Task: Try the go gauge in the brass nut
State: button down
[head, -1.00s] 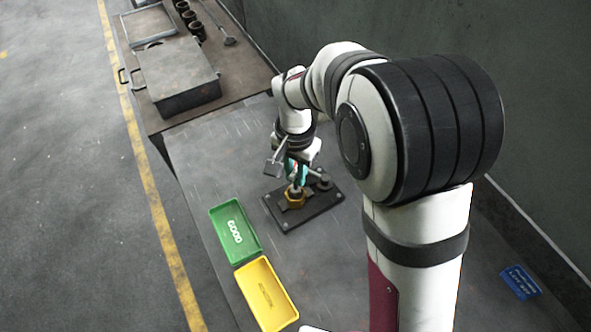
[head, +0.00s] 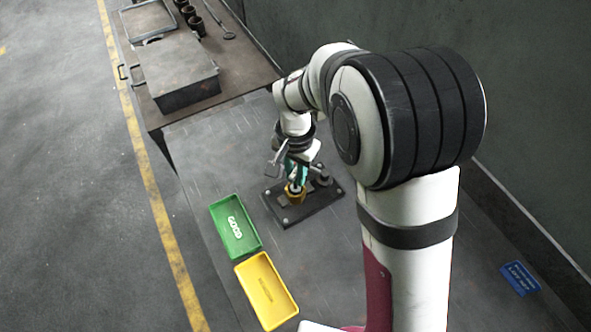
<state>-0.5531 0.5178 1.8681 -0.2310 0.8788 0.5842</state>
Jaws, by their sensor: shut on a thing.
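The brass nut (head: 294,197) sits on a dark fixture plate (head: 318,208) on the grey bench. My gripper (head: 298,178) is directly over the nut, shut on the go gauge (head: 301,171), whose teal handle shows between the fingers. The gauge's lower end meets the nut's top. I cannot tell how deep its tip is in the bore, as the view is small and the gripper partly covers it.
A green tray (head: 218,206) marked GOOD and a yellow tray (head: 241,272) stand left of and nearer than the fixture. A blue sign (head: 520,279) lies at the right. A metal box (head: 176,75) stands on the back table. Bench around the fixture is clear.

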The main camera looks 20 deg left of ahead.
jog(key=shift+f, duration=0.35)
dwell(0.8)
jog(key=shift+r, duration=3.75)
